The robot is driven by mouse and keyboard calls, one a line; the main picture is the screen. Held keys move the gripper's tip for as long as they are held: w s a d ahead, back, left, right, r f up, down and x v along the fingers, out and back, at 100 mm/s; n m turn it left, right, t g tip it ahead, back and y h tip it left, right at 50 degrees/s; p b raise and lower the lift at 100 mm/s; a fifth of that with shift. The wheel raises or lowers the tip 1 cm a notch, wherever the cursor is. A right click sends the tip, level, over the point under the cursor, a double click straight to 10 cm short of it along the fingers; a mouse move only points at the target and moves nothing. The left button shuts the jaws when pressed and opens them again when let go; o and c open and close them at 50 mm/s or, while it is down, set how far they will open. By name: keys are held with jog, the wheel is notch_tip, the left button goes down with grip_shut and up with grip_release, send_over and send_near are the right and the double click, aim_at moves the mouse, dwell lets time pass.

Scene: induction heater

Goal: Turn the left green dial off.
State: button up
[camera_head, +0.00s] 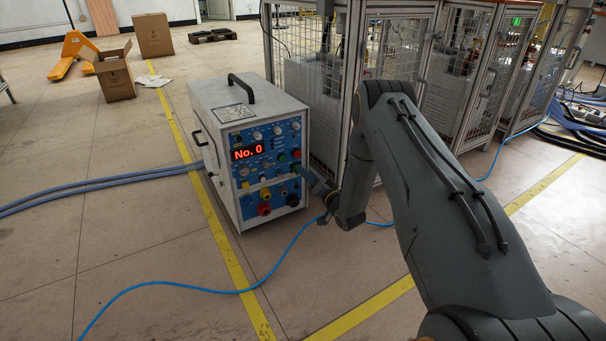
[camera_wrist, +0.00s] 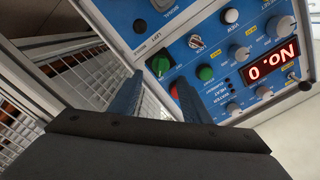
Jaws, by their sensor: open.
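The heater's blue control panel carries two green dials. The left green dial (camera_head: 282,157) shows in the head view, and in the upside-down wrist view it is the right-hand one (camera_wrist: 205,73). The right green dial (camera_wrist: 159,65) appears between my fingertips in the wrist view. My gripper (camera_head: 301,170) is open at the panel's right side, with its blue fingers (camera_wrist: 158,82) pointing at the panel. The left green dial lies just beyond the finger on the picture's right. Contact with either dial cannot be told.
The heater (camera_head: 215,150) is a white box with a top handle and a red "No. 0" display (camera_head: 247,152). Several other knobs surround the green dials. Wire-mesh cages (camera_head: 310,75) stand behind and to the right. A blue cable (camera_head: 190,288) crosses the open floor in front.

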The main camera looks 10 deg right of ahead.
jog(key=shift+b+x, duration=0.65)
jog(key=shift+x, duration=1.25)
jog(key=shift+d, duration=0.15)
jog(key=c, duration=1)
jog(key=shift+c, duration=0.2)
jog(key=shift+s+a+n+p, duration=0.1)
jog(key=shift+a+n+p, duration=0.2)
jog(key=shift+n+p, duration=1.9)
jog(key=shift+s+a+n+p, duration=0.15)
jog(key=shift+a+n+p, duration=0.3)
jog(key=shift+n, duration=3.35)
jog(key=shift+s+a+n+p, duration=0.15)
jog(key=shift+n+p, duration=1.3)
jog(key=shift+n, duration=1.55)
